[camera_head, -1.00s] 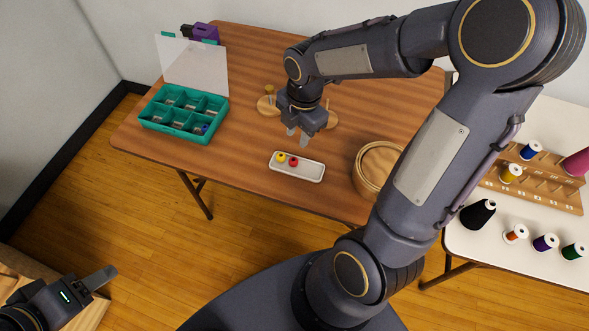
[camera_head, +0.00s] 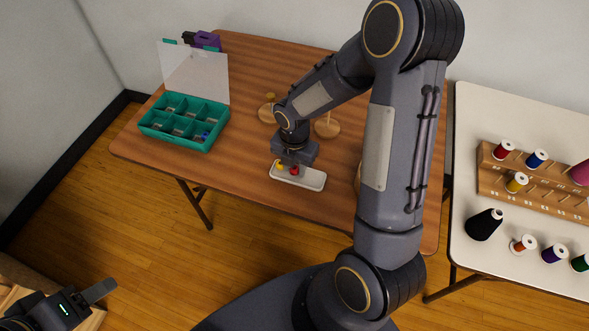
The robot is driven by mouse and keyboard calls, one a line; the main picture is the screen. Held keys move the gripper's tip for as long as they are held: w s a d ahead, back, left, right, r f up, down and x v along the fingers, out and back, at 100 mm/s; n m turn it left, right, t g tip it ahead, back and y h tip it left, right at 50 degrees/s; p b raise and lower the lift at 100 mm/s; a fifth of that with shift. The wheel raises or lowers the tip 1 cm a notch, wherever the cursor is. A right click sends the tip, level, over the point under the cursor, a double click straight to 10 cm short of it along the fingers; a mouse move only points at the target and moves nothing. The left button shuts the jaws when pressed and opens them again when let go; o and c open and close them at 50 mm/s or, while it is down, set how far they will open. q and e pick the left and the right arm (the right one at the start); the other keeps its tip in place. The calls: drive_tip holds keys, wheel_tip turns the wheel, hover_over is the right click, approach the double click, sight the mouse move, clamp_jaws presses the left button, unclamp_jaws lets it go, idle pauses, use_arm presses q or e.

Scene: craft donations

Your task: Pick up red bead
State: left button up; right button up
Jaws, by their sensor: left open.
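The red bead (camera_head: 294,171) sits in a small white tray (camera_head: 314,180) near the front of the brown table. A yellow bead (camera_head: 279,166) lies in the same tray, left of the red one. My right gripper (camera_head: 288,166) points down over the tray, with its fingers close to the red bead. The fingers are small and partly merged with the beads, so I cannot tell whether they touch or grip the red bead. My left gripper (camera_head: 98,292) is open and empty at the lower left, away from the table.
A teal divided box (camera_head: 177,141) with its clear lid raised stands at the table's left. Wooden stands (camera_head: 328,128) are behind my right gripper. A round wooden container is mostly hidden behind my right arm. A white table (camera_head: 475,265) with thread spools is at the right.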

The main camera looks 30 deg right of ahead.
drive_tip(key=shift+r, duration=0.1)
drive_tip(key=c, duration=0.6)
drive_tip(key=shift+r, duration=0.1)
